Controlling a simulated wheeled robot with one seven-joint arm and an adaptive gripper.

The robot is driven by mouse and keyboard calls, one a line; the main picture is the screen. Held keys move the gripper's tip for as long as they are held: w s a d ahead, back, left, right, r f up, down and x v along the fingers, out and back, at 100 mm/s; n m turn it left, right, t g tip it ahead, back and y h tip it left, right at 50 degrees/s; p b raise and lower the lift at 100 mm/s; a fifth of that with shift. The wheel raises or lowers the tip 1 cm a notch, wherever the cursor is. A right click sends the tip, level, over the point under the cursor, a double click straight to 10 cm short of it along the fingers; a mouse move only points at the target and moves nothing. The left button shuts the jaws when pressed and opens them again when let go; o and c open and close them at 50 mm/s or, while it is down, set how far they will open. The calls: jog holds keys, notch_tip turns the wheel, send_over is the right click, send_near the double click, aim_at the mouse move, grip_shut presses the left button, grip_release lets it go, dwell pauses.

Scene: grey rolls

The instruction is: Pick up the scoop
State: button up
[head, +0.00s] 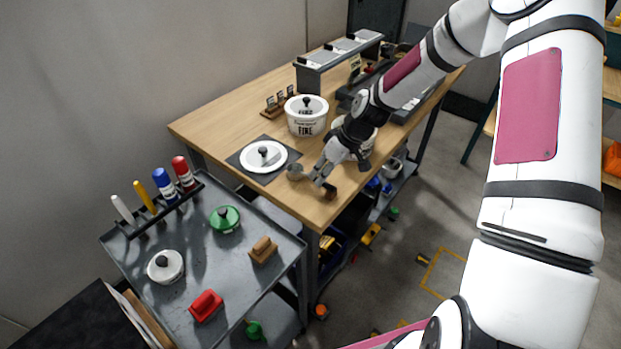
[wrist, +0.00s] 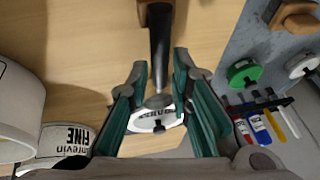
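The scoop lies on the wooden table near its front corner. In the head view its round grey bowl (head: 295,172) shows left of my gripper (head: 324,177), and its dark handle end shows to the right. In the wrist view the scoop (wrist: 159,45) has a brown handle end at the top, a black shaft and a grey bowl lower down. My gripper (wrist: 160,62) is open, with one teal-padded finger on each side of the shaft. Gaps show between the shaft and both fingers. My gripper hides the scoop's middle in the head view.
A white lid (head: 264,153) lies on a dark mat (head: 285,168) beside the scoop. A white lettered pot (head: 306,122) stands behind; another is partly hidden by my arm. A grey cart (head: 190,262) at lower left holds markers, lids, a red block and a brown block.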

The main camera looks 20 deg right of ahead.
jog(key=x, duration=0.3)
jog(key=shift+f, duration=0.2)
grip_shut()
jog(key=shift+r, duration=0.1)
jog(key=shift+r, duration=0.5)
notch_tip(320, 180, up, 2)
jog(key=shift+r, duration=0.2)
jog(key=s+d+r+p, duration=0.1)
jog(key=s+d, duration=0.8)
jog(key=s, duration=0.4)
jog(key=shift+d+r, duration=0.2)
jog(key=shift+r, duration=0.05)
